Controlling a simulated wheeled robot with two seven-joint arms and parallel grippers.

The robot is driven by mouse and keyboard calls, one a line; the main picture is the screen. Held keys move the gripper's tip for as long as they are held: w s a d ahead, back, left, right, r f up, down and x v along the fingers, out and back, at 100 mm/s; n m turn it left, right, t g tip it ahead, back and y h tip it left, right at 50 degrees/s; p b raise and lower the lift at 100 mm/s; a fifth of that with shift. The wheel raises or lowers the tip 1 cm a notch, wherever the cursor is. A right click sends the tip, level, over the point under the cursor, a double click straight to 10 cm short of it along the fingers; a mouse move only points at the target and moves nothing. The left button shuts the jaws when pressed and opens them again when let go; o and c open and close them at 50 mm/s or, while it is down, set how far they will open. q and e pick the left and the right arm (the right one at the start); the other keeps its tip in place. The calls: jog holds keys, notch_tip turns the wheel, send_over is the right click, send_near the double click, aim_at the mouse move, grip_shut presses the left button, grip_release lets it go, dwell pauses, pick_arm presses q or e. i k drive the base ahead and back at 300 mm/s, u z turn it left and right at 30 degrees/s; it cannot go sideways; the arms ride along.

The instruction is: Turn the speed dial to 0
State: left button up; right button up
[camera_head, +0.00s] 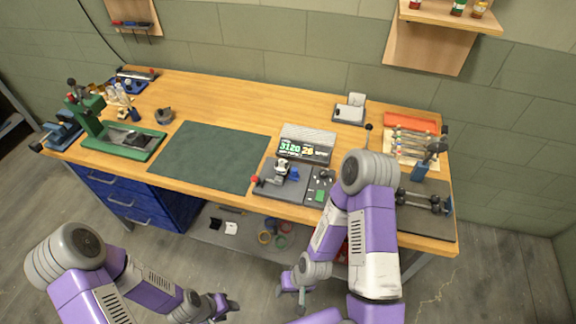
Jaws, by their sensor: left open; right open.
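A grey test unit (281,190) with a red-tipped lever sits near the front edge of the wooden workbench, right of the green mat. Its small control panel (319,186) has a dark knob and a green patch; which knob is the speed dial and its setting are too small to tell. My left gripper (232,304) is open and empty, low in front of the bench. My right gripper (293,291) is open and empty, below the bench's front edge. My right arm stands close to the panel's right side.
A green press (120,138) stands at the bench's left. The green mat (205,155) is clear. A small stand (350,110) is at the back. Wrenches on a rack (412,144) and a dark dumbbell-like part (424,202) lie at the right. Blue drawers (125,199) are under the bench.

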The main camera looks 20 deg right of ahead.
aim_at(323, 174)
jog(key=u, duration=1.35)
jog(key=k, duration=0.95)
jog(key=z, duration=1.4)
jog(key=i, duration=0.35)
jog(key=u, duration=0.05)
